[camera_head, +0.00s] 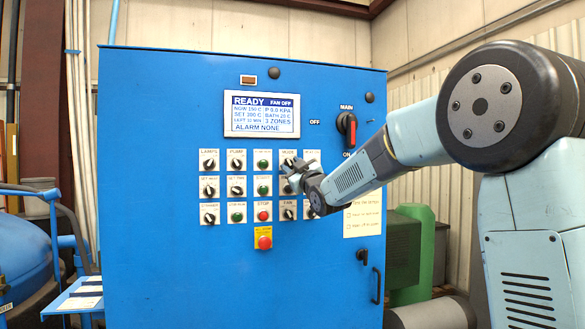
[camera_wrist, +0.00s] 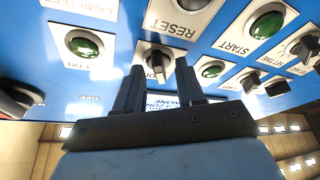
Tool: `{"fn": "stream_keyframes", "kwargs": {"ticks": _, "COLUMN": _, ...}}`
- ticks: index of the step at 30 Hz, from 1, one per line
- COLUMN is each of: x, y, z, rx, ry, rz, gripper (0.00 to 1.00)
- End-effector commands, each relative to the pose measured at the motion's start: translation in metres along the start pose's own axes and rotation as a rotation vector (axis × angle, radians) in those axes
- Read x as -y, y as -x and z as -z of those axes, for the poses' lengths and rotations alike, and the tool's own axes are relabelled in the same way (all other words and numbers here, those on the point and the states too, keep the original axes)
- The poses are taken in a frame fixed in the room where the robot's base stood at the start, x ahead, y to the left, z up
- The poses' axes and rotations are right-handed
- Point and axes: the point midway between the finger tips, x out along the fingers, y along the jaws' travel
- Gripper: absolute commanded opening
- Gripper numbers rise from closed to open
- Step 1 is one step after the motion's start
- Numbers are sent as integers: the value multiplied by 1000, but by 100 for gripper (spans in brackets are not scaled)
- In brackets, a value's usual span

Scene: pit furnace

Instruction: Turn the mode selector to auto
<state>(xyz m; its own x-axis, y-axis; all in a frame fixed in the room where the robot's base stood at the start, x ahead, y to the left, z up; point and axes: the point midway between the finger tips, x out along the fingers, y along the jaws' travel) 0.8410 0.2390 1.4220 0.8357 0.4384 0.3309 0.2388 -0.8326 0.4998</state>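The mode selector (camera_head: 288,162) is a small dark knob on a white plate marked MODE, in the top row of the blue cabinet's controls. In the wrist view, which is upside down, the selector (camera_wrist: 157,58) shows as a black knob just beyond and between my fingertips. My gripper (camera_head: 292,176) is in front of the panel near the selector and partly covers the plates below it. In the wrist view my gripper (camera_wrist: 160,66) has two dark fingers apart, with nothing clearly held. I cannot tell whether they touch the knob, or which position it points to.
Other knobs and buttons sit close by, including the RESET plate (camera_wrist: 183,15) and green buttons (camera_wrist: 212,69). The display (camera_head: 261,114) reads READY and ALARM NONE. A red main switch (camera_head: 347,127) is to the upper right, and a red emergency button (camera_head: 264,242) is below.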

Motion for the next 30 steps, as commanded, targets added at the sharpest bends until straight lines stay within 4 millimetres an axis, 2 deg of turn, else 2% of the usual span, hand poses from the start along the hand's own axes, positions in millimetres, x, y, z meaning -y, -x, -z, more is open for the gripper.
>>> {"fn": "stream_keyframes", "kwargs": {"ticks": 11, "x": 0, "y": -4, "z": 1, "rx": 0, "ry": 0, "rz": 0, "gripper": 37}}
{"fn": "stream_keyframes", "kwargs": {"ticks": 22, "x": 1, "y": -4, "z": 1, "rx": -1, "ry": 0, "rz": 1, "gripper": 2}}
{"fn": "stream_keyframes", "kwargs": {"ticks": 30, "x": 1, "y": -4, "z": 1, "rx": -1, "ry": -1, "rz": 1, "gripper": 0}}
